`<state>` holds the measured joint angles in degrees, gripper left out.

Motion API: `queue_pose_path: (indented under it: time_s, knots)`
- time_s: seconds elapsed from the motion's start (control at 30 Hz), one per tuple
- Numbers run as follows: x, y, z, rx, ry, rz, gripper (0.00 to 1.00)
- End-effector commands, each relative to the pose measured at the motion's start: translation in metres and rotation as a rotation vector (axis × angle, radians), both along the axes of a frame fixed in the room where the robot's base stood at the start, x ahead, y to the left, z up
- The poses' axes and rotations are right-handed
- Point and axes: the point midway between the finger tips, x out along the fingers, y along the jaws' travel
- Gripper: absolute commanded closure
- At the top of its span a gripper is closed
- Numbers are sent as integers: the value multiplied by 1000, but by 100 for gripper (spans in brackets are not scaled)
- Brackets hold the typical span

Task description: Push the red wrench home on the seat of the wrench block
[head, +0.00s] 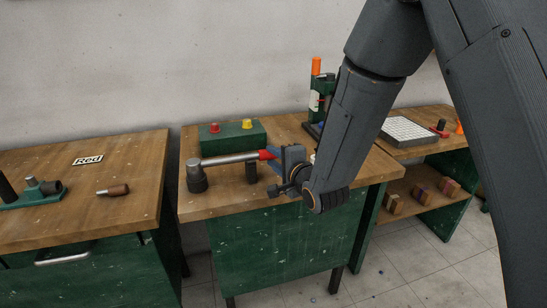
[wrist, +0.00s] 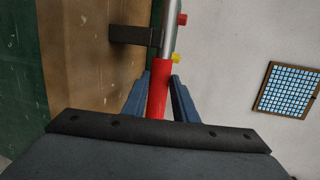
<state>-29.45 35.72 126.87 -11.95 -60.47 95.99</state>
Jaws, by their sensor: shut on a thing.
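The red wrench has a silver shaft (head: 228,159) and a red handle (head: 266,154). It lies roughly level above the middle bench, with its grey head (head: 194,163) at the left over a dark round base (head: 197,182). My gripper (head: 278,160) is shut on the red handle, which also shows between the blue fingers in the wrist view (wrist: 158,90). A dark upright post (head: 252,172) stands on the bench under the shaft; in the wrist view it (wrist: 130,35) reaches up to the shaft. I cannot tell which part is the wrench block's seat, or whether shaft and post touch.
A green box (head: 233,138) with a red and a yellow button stands behind the wrench. A green device (head: 322,105) with an orange top stands at the back right.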

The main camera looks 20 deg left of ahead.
Motion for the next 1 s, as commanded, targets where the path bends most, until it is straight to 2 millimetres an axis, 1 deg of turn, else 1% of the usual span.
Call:
queue_pose_path:
  time_s: [0.07,0.1,0.2,0.43,0.57,0.67,0.9,1.0]
  knots:
    - [1,1,0,5,-4,0,100]
    - [1,1,1,5,-4,0,68]
    - [1,0,1,4,-3,0,52]
    - [-1,0,-3,-3,2,0,52]
    - [-3,-3,-1,-2,1,0,52]
    - [-11,-10,1,0,0,0,52]
    - [-40,-34,11,2,-2,-1,52]
    - [-49,-42,14,2,-3,-1,52]
